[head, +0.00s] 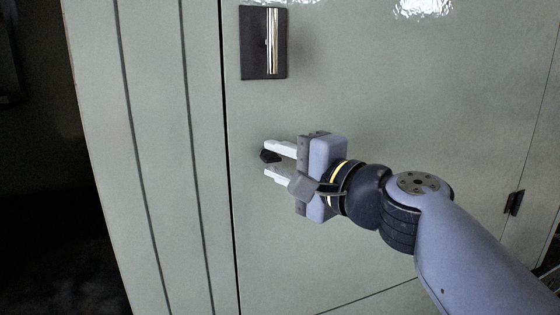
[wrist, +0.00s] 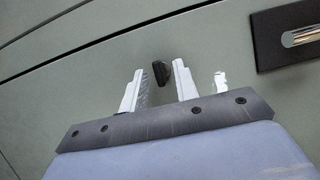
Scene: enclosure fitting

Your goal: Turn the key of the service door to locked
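The service door (head: 400,110) is a pale grey-green panel that fills most of the head view. The key (head: 269,156) is a small dark piece on the door, below the handle and near the door's left edge. It also shows in the wrist view (wrist: 161,72), upright between the fingertips and a little beyond them. My gripper (head: 270,161) is open, with its pale fingers on either side of the key. In the wrist view a gap shows between each finger (wrist: 158,85) and the key. The lock around the key is too small to make out.
A dark plate with a shiny bar handle (head: 270,43) sits on the door above the key; its plate (wrist: 275,50) shows at right in the wrist view. A hinge (head: 514,202) is at the right. The door surface around the gripper is otherwise flat and clear.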

